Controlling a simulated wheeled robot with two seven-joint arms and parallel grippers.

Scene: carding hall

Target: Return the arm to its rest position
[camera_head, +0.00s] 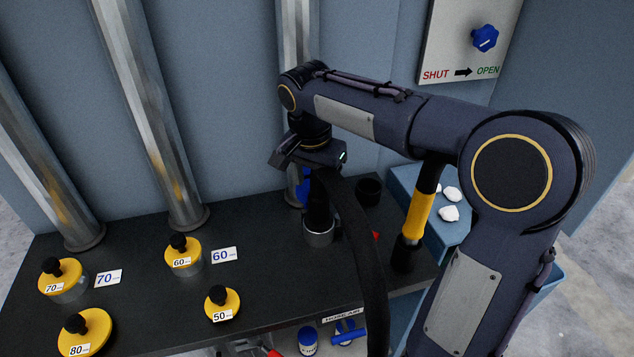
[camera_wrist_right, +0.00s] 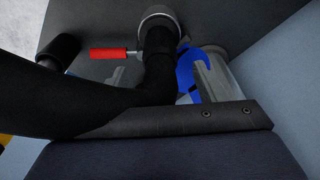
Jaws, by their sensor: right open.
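My right arm comes in from the right in the head view, bent at a large joint, and reaches over the black bench. Its gripper (camera_head: 308,160) points down at the top of a thick black hose (camera_head: 352,225). The jaws are open; I cannot tell whether they touch the hose. The hose end stands at a metal collar (camera_head: 319,233) on the bench. In the right wrist view the hose (camera_wrist_right: 90,110) runs across, close to the camera, to the collar (camera_wrist_right: 160,14). A blue part (camera_wrist_right: 187,75) shows beside it. My left gripper is not in view.
Yellow weights with black knobs (camera_head: 183,256) stand on the bench (camera_head: 150,300) at left. Steel pipes (camera_head: 150,110) rise behind. A yellow-and-black handle (camera_head: 418,212) stands under my forearm. A blue tray (camera_head: 460,228) with white lumps and a SHUT/OPEN panel (camera_head: 450,35) are at right.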

